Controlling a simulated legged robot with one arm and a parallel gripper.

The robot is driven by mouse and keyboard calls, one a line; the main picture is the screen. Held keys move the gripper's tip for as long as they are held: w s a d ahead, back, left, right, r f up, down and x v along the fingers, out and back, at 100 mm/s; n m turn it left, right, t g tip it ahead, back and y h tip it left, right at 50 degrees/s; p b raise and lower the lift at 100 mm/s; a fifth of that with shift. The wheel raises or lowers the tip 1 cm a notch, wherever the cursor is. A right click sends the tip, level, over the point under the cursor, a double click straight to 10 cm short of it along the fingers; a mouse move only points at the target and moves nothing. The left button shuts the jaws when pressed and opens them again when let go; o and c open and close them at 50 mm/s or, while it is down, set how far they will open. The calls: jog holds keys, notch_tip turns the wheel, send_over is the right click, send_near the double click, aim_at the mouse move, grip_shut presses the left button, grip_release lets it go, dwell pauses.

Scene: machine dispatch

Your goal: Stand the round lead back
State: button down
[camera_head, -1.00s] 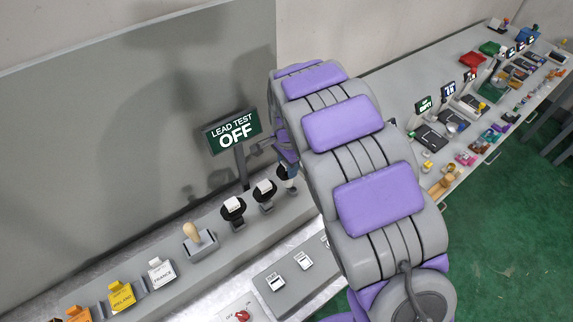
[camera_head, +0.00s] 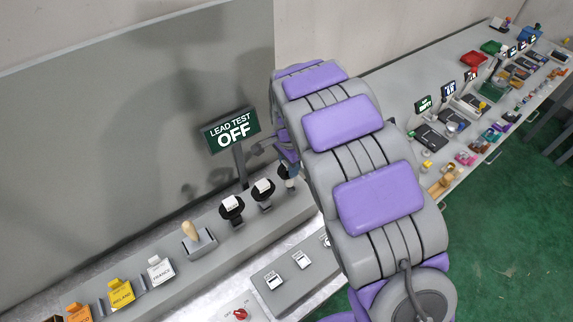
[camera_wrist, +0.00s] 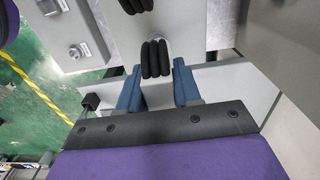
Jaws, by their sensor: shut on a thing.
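My gripper (camera_wrist: 158,88) has its two blue fingers on either side of a black, ribbed lead grip, the round lead (camera_wrist: 157,60), in the wrist view. The plug end of this lead is hidden, so I cannot tell whether it touches the shelf. In the head view my arm hides most of the gripper; a dark lead shows in part at its edge. Two other black leads with white tags (camera_head: 232,208) and (camera_head: 263,190) stand upright in a row on the grey shelf (camera_head: 215,262). Another black grip (camera_wrist: 135,6) shows at the top of the wrist view.
A sign reading LEAD TEST OFF (camera_head: 231,130) stands behind the leads. A wooden-handled stamp (camera_head: 195,238) and country-labelled blocks (camera_head: 121,294) are to the left on the shelf. A panel with a red switch (camera_head: 240,314) lies in front. A long cluttered bench (camera_head: 400,85) runs right.

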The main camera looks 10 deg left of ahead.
jog(key=shift+a, duration=0.2)
jog(key=shift+a, duration=0.15)
jog(key=shift+d, duration=0.8)
jog(key=shift+d, duration=0.1)
dwell(0.6)
jog(key=shift+f, duration=0.95)
jog(key=c, duration=0.7)
grip_release()
jog(key=shift+o, duration=0.5)
